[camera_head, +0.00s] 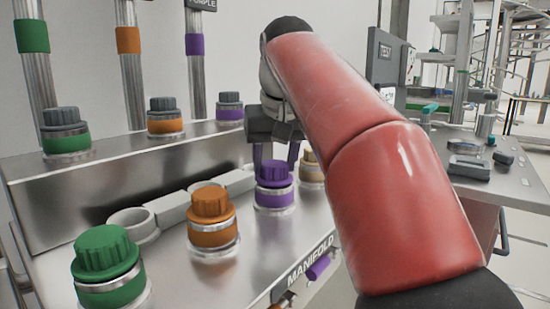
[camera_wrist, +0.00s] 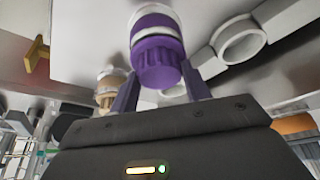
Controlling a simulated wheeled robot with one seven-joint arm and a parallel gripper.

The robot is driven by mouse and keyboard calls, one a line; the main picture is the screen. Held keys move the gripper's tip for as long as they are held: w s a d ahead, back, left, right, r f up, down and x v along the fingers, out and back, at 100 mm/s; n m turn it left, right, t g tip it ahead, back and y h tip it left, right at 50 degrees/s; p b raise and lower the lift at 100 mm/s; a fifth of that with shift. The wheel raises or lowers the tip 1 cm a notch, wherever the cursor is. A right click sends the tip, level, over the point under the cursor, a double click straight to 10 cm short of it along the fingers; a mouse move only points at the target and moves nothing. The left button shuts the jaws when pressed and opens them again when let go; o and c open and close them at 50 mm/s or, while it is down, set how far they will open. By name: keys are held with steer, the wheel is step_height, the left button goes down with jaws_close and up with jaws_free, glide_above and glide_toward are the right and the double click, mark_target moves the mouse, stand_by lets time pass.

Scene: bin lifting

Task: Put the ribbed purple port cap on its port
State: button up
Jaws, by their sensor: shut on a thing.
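The ribbed purple port cap (camera_head: 273,172) is upright at the purple-banded port (camera_head: 274,197) on the front row of the manifold. It also shows in the wrist view (camera_wrist: 158,64), with the port's purple band and pale ring beyond it. Its rim looks level with the port top; I cannot tell whether it is fully seated. My gripper (camera_head: 275,160) is above the port, its fingers on either side of the cap and shut on it. The fingers also straddle the cap in the wrist view (camera_wrist: 163,77). The arm hides part of the right side.
Orange (camera_head: 211,204) and green (camera_head: 105,251) capped ports stand left along the front row. A beige port (camera_head: 311,170) is close on the right. Several grey-capped ports line the raised back ledge. Empty white rings (camera_head: 133,224) lie between the rows. A side bench (camera_head: 505,180) holds small parts.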

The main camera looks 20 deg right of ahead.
steer(key=shift+f, duration=0.25)
stand_by(0.5)
steer(key=o, duration=1.2)
steer(key=shift+o, duration=0.2)
steer(key=shift+r, duration=0.15)
steer(key=p+v, duration=0.2)
steer(key=v, duration=0.5)
steer(key=shift+r+p, duration=0.3)
steer(key=shift+p, duration=0.1)
steer(key=shift+s, duration=0.25)
